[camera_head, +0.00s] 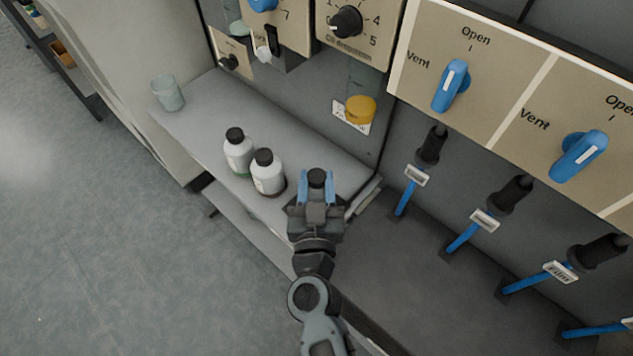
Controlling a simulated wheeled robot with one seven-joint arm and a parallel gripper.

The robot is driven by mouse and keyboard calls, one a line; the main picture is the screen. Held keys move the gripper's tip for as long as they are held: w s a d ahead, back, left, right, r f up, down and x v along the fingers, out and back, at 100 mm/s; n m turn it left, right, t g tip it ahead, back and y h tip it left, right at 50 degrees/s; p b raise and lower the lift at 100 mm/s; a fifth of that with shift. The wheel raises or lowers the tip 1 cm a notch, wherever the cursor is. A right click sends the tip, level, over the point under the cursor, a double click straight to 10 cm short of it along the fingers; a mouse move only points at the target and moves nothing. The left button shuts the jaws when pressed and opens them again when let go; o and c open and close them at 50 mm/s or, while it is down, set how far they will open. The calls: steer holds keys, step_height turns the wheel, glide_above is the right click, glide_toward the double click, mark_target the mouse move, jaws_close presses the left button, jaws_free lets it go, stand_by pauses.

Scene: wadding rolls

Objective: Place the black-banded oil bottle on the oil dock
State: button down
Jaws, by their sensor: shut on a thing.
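My gripper (317,187) is over the right end of the grey shelf, its two blue fingers shut on a black-capped bottle (317,176). Only the cap of this bottle shows clearly; its body and band are hidden by the gripper, so I cannot tell its band colour. Two white bottles with black caps stand upright on the shelf left of my gripper. The farther one (238,155) has a green band near its base. The nearer one (267,176) has a dark band low down, its colour unclear. I cannot make out which spot is the oil dock.
A clear beaker (168,94) stands at the shelf's (202,112) far left end. A yellow-capped item (360,110) is by the back panel. Blue levers (466,237) stick out at right below a beige panel with blue knobs (451,86). The shelf's middle back is bare.

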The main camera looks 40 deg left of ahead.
steer(key=c, duration=0.7)
jaws_free()
steer(key=shift+r, duration=0.15)
steer(key=p+v, duration=0.2)
steer(key=v, duration=1)
steer(key=s+d+r+m+t+h, duration=0.1)
steer(key=s+d+m+h, duration=0.1)
steer(key=d, duration=0.8)
steer(key=s+d+r+m+h, duration=0.1)
steer(key=s+d+h, duration=0.15)
steer(key=d, duration=0.85)
steer(key=s+d+r+m+h, duration=0.1)
steer(key=s+d+r+h, duration=0.1)
steer(key=s+d+r, duration=0.2)
steer(key=s+d+r+m+h, duration=0.2)
steer(key=s+d+r, duration=0.2)
steer(key=s+d, duration=0.1)
steer(key=s+d+r+m+h, duration=0.1)
steer(key=s+d+r+h, duration=0.1)
steer(key=s+d+r, duration=0.2)
steer(key=shift+s+d+r+g+h, duration=0.15)
steer(key=shift+s+d+g, duration=0.1)
steer(key=shift+d, duration=0.2)
steer(key=shift+s+d+r+g+h, duration=0.15)
steer(key=shift+s+d, duration=0.1)
steer(key=shift+d, duration=0.25)
